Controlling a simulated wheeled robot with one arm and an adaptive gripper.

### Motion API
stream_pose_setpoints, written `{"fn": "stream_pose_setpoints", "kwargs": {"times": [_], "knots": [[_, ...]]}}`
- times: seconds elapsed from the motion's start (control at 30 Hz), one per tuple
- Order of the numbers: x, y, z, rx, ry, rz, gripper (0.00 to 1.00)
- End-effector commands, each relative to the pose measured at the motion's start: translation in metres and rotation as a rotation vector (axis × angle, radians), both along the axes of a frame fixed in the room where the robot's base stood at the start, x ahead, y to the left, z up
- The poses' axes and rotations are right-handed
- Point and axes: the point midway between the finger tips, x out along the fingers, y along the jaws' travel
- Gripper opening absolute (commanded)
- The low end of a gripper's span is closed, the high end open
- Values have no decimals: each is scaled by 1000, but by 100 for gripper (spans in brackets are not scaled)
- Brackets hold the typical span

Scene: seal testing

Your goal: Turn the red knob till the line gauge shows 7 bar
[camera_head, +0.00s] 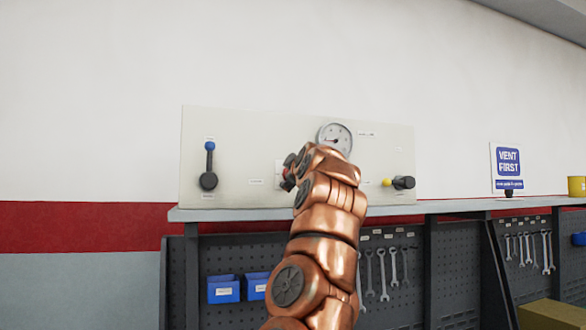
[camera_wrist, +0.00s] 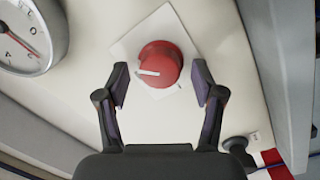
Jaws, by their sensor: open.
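The red knob (camera_wrist: 165,60) sits on a pale square plate on the panel in the wrist view. A white pointer mark on it points left in that picture. My gripper (camera_wrist: 160,82) is open, with one finger on each side of the knob and visible gaps between. I cannot tell how far the fingertips are from the panel. The round line gauge (camera_head: 335,137) is at the panel's top in the head view; its reading is too small to tell. In the wrist view the gauge (camera_wrist: 28,38) is cut off at the upper left. My arm mostly hides the knob in the head view.
The pale panel (camera_head: 235,130) also carries a blue-tipped lever (camera_head: 209,166) at left and a yellow-and-black valve handle (camera_head: 400,183) at right. A "VENT FIRST" sign (camera_head: 508,167) stands on the shelf (camera_head: 450,206). Wrenches and blue bins (camera_head: 223,289) are below.

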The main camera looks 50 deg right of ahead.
Motion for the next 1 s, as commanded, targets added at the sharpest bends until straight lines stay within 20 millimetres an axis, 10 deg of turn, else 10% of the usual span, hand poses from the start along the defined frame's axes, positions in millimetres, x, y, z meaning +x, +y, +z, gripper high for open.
{"fn": "stream_pose_setpoints", "kwargs": {"times": [0.23, 0.8, 1.0], "knots": [[1, 0, -1, -1, 1, 0, 66], [1, 0, -1, 0, 1, 1, 7], [1, 0, -1, 11, -5, 0, 7]]}}
